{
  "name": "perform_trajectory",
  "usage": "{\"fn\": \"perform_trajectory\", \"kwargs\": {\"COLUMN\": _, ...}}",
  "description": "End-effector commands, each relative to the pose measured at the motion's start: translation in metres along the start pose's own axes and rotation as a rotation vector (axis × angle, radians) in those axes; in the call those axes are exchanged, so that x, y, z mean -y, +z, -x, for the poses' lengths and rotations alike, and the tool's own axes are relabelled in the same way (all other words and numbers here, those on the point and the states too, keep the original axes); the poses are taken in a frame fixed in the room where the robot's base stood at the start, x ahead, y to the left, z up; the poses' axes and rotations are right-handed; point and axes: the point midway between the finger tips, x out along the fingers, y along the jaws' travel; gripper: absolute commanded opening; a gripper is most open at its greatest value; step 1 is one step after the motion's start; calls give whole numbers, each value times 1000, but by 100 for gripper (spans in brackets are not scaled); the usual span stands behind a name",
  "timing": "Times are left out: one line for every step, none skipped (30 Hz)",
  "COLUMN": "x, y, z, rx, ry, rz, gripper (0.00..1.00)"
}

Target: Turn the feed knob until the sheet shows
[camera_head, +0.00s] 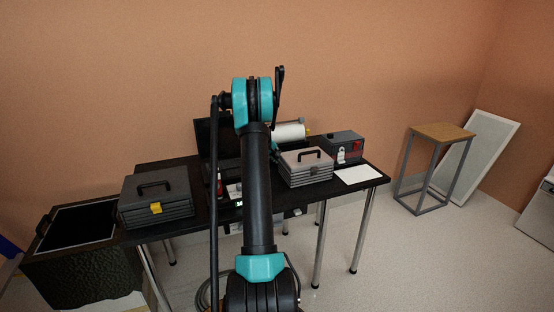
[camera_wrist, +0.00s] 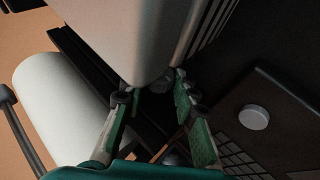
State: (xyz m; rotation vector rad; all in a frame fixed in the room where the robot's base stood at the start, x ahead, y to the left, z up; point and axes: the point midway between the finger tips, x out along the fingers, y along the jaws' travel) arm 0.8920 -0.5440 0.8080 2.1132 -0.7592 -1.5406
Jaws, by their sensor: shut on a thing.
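In the wrist view, the two green-padded fingers of my gripper (camera_wrist: 153,88) are closed in on a small dark part by the rounded lower corner of a pale grey body (camera_wrist: 125,35). I take this part to be the feed knob, but its shape is mostly hidden. In the head view my arm stands in front of the table and hides the gripper and the knob. A white roll (camera_wrist: 60,110) lies left of my fingers; it also shows in the head view (camera_head: 288,132). A white sheet (camera_head: 357,174) lies flat at the table's right end.
The black table (camera_head: 375,181) holds a dark toolbox (camera_head: 156,205), a light grey ribbed case (camera_head: 304,170) and a dark box with red (camera_head: 343,147). A dark bin (camera_head: 78,265) stands left, a stool (camera_head: 443,131) right. A round pale disc (camera_wrist: 254,117) sits near a keyboard.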

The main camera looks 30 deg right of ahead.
Motion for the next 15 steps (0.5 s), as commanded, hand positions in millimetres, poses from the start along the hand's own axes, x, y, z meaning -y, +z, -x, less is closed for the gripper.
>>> {"fn": "perform_trajectory", "kwargs": {"x": -3, "y": 0, "z": 0, "rx": 0, "ry": -40, "rz": -19, "gripper": 0}}
{"fn": "perform_trajectory", "kwargs": {"x": -3, "y": 0, "z": 0, "rx": 0, "ry": -66, "rz": -31, "gripper": 0}}
{"fn": "perform_trajectory", "kwargs": {"x": -4, "y": 0, "z": 0, "rx": 0, "ry": -101, "rz": -44, "gripper": 0}}
{"fn": "perform_trajectory", "kwargs": {"x": -5, "y": 0, "z": -1, "rx": 1, "ry": -127, "rz": -56, "gripper": 0}}
{"fn": "perform_trajectory", "kwargs": {"x": -5, "y": 0, "z": -1, "rx": 1, "ry": -154, "rz": -67, "gripper": 0}}
{"fn": "perform_trajectory", "kwargs": {"x": -6, "y": 0, "z": -1, "rx": 1, "ry": -189, "rz": -81, "gripper": 0}}
{"fn": "perform_trajectory", "kwargs": {"x": -6, "y": 0, "z": -1, "rx": 0, "ry": -215, "rz": -93, "gripper": 0}}
{"fn": "perform_trajectory", "kwargs": {"x": -7, "y": 0, "z": -1, "rx": 0, "ry": -242, "rz": -103, "gripper": 0}}
{"fn": "perform_trajectory", "kwargs": {"x": -8, "y": 0, "z": -1, "rx": 0, "ry": -276, "rz": -118, "gripper": 0}}
{"fn": "perform_trajectory", "kwargs": {"x": -8, "y": 1, "z": -2, "rx": 1, "ry": -303, "rz": -128, "gripper": 0}}
{"fn": "perform_trajectory", "kwargs": {"x": -9, "y": 1, "z": -2, "rx": 0, "ry": -329, "rz": -139, "gripper": 0}}
{"fn": "perform_trajectory", "kwargs": {"x": -9, "y": 0, "z": -2, "rx": 0, "ry": -364, "rz": -154, "gripper": 0}}
{"fn": "perform_trajectory", "kwargs": {"x": -10, "y": 1, "z": -2, "rx": 0, "ry": -391, "rz": -164, "gripper": 0}}
{"fn": "perform_trajectory", "kwargs": {"x": -10, "y": 1, "z": -2, "rx": 0, "ry": -417, "rz": -176, "gripper": 0}}
{"fn": "perform_trajectory", "kwargs": {"x": -10, "y": 1, "z": -3, "rx": 0, "ry": -452, "rz": -190, "gripper": 0}}
